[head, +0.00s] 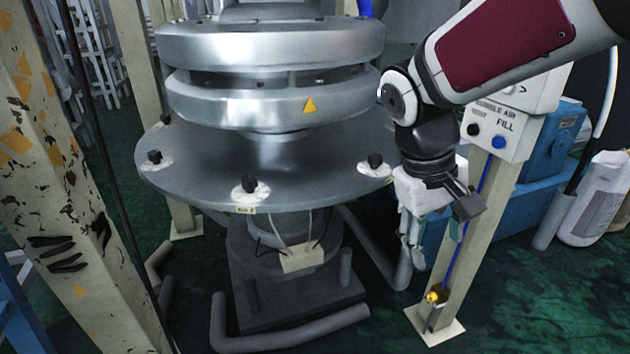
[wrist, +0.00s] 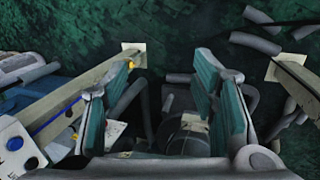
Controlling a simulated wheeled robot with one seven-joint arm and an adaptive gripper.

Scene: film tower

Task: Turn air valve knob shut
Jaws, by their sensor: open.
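A small brass-yellow valve fitting (head: 433,297) sits low on the cream post, near its foot, at the end of a blue hose. I take it for the air valve; its knob is too small to make out. It also shows in the wrist view (wrist: 130,66) near the left finger's tip. My gripper (head: 434,247) is open and empty, pointing down beside the post, above the valve and apart from it. In the wrist view my gripper's (wrist: 165,75) two teal-padded fingers are spread wide with nothing between them.
A large round metal machine (head: 270,165) stands left of my gripper. Grey pipes (head: 290,330) lie around its base. Blue cases (head: 535,205) stand behind the post.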

